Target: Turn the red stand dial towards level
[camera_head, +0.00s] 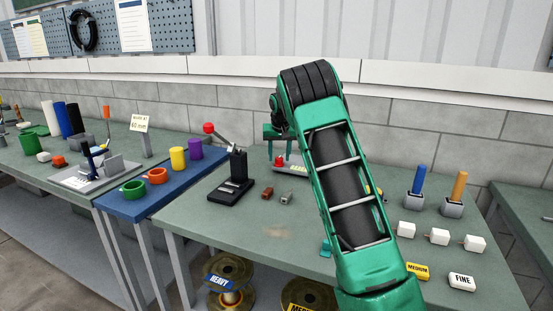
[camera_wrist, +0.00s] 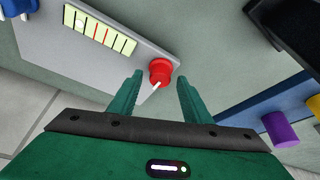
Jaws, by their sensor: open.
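A white pointer mark shows on the dial. In the wrist view my gripper (camera_wrist: 160,80) is open, with one green finger on each side of the dial; I cannot tell whether either touches it. In the head view the red dial (camera_head: 280,161) shows just below my gripper (camera_head: 278,155), and my green arm hides the stand's right part.
A black lever press (camera_head: 231,185) with a red knob stands left of the stand. Small brown and grey blocks (camera_head: 267,193) lie in front of it. Blue and orange posts (camera_head: 418,178) and white blocks (camera_head: 438,236) are at the right. A blue table (camera_head: 150,205) holds rings and cylinders.

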